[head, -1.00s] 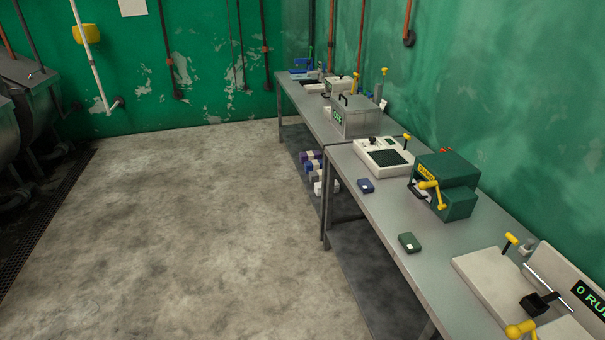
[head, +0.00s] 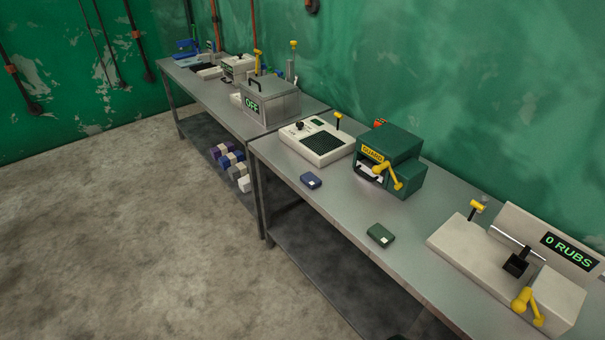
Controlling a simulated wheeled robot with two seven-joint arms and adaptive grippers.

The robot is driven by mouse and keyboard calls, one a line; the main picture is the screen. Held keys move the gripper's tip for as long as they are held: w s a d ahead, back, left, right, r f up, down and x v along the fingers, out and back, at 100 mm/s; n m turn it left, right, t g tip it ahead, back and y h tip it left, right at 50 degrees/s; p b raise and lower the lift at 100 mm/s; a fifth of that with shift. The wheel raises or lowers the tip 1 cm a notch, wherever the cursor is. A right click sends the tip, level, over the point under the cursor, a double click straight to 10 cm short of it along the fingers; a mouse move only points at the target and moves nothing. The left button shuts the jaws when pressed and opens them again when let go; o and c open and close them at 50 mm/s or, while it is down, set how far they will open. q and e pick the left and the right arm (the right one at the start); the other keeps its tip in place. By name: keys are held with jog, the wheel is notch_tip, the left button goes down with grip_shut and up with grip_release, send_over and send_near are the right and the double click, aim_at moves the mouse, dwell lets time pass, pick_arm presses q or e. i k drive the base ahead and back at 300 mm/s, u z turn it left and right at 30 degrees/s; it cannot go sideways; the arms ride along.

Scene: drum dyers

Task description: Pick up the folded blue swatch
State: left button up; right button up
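The folded blue swatch (head: 311,180) lies flat on the near metal bench (head: 345,215), close to its left front edge. It is a small dark blue pad with a pale tag on its top. It sits in front of the white device with the dark grid and to the left of the green guard machine. A similar folded green swatch (head: 381,235) lies apart from it, nearer to me on the same bench.
On the near bench stand a white device (head: 308,150), a green machine marked GUARD (head: 400,155) and a rub tester reading 0 RUBS (head: 480,245). A grey box reading OFF (head: 275,102) stands on the far bench. Several coloured bundles (head: 228,162) lie below. The floor at left is clear.

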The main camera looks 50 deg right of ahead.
aim_at(309, 179)
jog(key=z, duration=0.7)
jog(key=i, duration=1.1)
jog(key=z, duration=0.9)
